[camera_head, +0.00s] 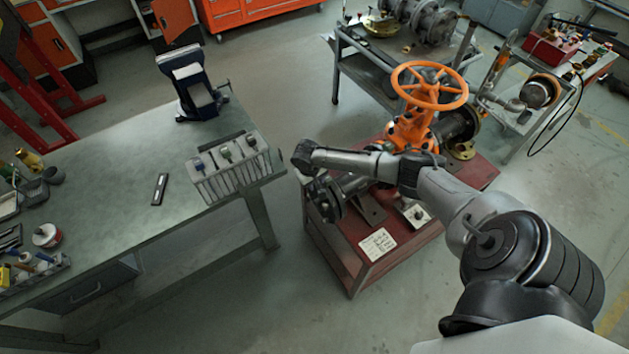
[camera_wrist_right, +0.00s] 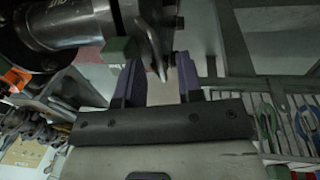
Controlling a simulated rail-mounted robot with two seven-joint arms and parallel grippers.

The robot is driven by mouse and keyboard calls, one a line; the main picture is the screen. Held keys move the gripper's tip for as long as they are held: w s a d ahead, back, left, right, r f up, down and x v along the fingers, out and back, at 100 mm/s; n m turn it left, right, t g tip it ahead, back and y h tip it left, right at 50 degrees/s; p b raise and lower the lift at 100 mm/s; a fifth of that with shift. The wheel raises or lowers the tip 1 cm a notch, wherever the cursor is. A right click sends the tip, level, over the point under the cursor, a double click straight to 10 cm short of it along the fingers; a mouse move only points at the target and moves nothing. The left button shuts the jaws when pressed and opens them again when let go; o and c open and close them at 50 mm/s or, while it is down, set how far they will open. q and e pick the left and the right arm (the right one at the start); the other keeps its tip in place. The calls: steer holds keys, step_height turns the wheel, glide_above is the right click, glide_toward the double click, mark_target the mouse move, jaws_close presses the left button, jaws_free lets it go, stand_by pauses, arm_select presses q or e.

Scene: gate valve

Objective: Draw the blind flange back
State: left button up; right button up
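The orange gate valve (camera_head: 412,130) with its handwheel (camera_head: 430,86) is mounted on a red stand. A dark blind flange (camera_head: 331,203) is at the left end of its pipe, partly hidden by my right arm. My right gripper (camera_head: 318,186) is beside this flange, its fingers barely visible in the head view. In the right wrist view, the two purplish fingers of my right gripper (camera_wrist_right: 158,68) stand apart with a gap between them. The flange's grey edge (camera_wrist_right: 147,35) and a bolt show at the fingertips; I cannot tell whether they touch. My left gripper is out of view.
A green-topped workbench (camera_head: 110,190) at left carries a vise (camera_head: 192,88) and a grey rack (camera_head: 232,170) near its right corner. Clear floor lies between bench and red stand (camera_head: 345,255). A metal table (camera_head: 362,65) with pipe parts stands behind the valve.

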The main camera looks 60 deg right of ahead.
steer(key=shift+c, duration=0.2)
jaws_close()
stand_by(0.3)
steer(key=shift+w+a+p, duration=0.3)
steer(key=shift+a+p, duration=0.25)
steer(key=shift+p, duration=0.3)
steer(key=shift+o, duration=0.2)
jaws_free()
